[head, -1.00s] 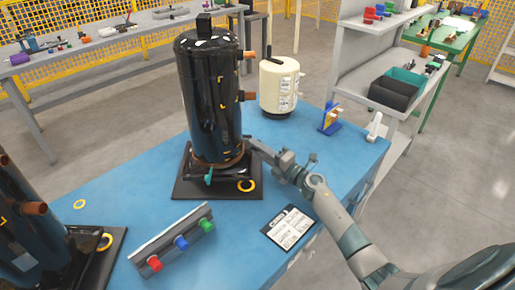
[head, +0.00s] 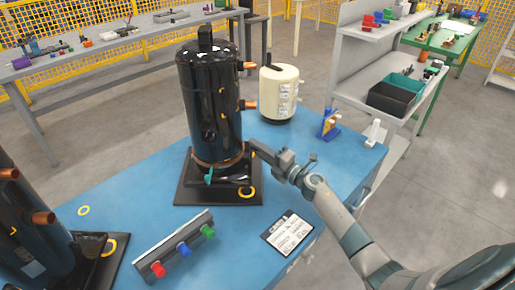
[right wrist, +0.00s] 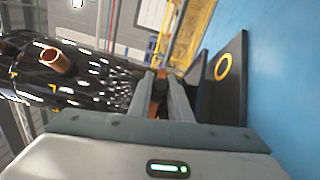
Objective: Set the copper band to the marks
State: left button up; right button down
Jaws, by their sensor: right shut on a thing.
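The copper band (head: 204,164) goes around the lower part of the black compressor (head: 210,100), close above its dark base plate (head: 190,192). A small teal piece (head: 208,179) shows at the front, just below the band. My right gripper (head: 252,148) reaches in from the right at band height. In the right wrist view its fingers (right wrist: 161,92) are closed on a small dark and copper-coloured part beside the compressor, which I take to be part of the band. The band's far side is hidden. Small yellow marks show on the compressor's body. My left gripper is not in view.
A cream tank (head: 279,95) stands behind on the blue table (head: 140,190). A rail with red, blue and green knobs (head: 183,250) and a clipboard (head: 288,233) lie in front. A second black compressor (head: 25,215) stands at left. A blue stand (head: 329,122) is at right.

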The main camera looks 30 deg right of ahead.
jog(key=c, duration=1.9)
grip_release()
jog(key=shift+s, duration=0.15)
